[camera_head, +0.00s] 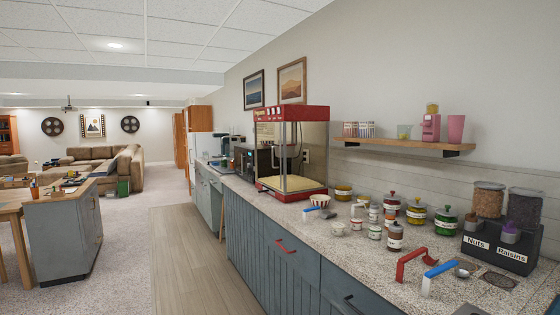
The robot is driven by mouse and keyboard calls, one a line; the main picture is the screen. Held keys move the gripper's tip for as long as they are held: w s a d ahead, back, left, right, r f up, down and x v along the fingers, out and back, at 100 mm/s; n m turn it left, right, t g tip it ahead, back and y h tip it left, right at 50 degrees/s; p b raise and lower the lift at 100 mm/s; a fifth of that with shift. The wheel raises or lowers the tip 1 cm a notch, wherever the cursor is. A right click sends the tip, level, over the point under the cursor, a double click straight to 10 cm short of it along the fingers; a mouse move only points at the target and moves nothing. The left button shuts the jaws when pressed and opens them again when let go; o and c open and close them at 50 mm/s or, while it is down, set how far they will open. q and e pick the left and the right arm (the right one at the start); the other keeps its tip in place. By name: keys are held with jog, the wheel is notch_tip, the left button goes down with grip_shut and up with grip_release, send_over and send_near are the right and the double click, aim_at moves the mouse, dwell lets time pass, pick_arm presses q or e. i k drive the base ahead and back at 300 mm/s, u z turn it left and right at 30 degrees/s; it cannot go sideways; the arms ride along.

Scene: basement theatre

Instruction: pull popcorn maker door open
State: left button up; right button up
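The popcorn maker (291,113) stands on the counter near the middle of the view. It has a red top with lettering, clear sides in a metal frame, and a red base with a pale yellow floor inside. A kettle hangs inside, under the top. The door is clear and hard to make out against the glass, so I cannot tell its exact position. Neither of my grippers is in view.
The speckled counter (345,250) runs along the right wall. A striped bowl (320,200), several jars, scoops and a nuts and raisins dispenser (500,246) stand on it. A wall shelf (405,145) is above. The wooden floor (185,250) left of the counter is clear.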

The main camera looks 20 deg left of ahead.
aim_at(273, 167)
jog(key=u, duration=1.4)
jog(key=i, duration=3.55)
jog(key=z, duration=1.25)
